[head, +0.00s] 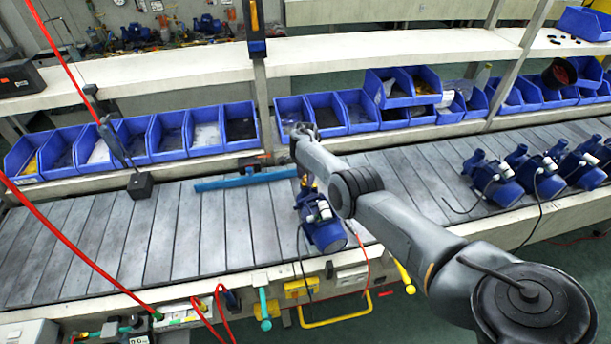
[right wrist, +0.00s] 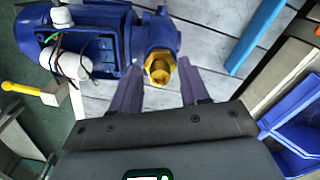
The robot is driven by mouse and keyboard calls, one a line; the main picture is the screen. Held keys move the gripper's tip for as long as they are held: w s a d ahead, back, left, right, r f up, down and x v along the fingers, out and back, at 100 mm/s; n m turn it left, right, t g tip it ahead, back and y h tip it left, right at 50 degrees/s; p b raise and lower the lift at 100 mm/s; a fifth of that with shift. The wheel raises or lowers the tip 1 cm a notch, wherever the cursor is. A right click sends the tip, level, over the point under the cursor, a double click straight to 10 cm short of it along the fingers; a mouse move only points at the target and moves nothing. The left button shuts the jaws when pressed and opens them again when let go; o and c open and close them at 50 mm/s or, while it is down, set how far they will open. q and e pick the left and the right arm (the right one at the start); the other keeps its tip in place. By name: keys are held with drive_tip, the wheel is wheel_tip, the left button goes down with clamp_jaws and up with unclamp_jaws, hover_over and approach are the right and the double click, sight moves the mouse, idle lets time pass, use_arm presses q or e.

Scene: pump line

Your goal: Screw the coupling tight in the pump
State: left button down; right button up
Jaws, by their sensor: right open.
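The blue pump (head: 323,228) lies on the slatted line in the middle of the head view, with its wiring box open in the right wrist view (right wrist: 88,50). The brass coupling (right wrist: 158,71) sits at the port on the pump's end; how deep it is seated I cannot tell. My right gripper (right wrist: 160,65) is open, its two fingers on either side of the coupling near their tips, with clear gaps. In the head view my right arm hides most of the gripper and the coupling. My left gripper is not in view.
A blue bar (head: 245,179) lies on the line behind the pump. More blue pumps (head: 510,178) stand at the right. Blue bins (head: 205,131) line the back edge. A dark block (head: 140,186) stands at the left under a hanging tool. The front left slats are clear.

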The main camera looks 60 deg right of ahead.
drive_tip(key=shift+r+n+p, duration=0.15)
drive_tip(key=shift+n+p, duration=0.4)
drive_tip(key=shift+n, duration=1.15)
drive_tip(key=shift+n+p, duration=0.3)
drive_tip(key=shift+n, duration=0.2)
drive_tip(key=n, duration=0.2)
drive_tip(key=shift+n, duration=0.3)
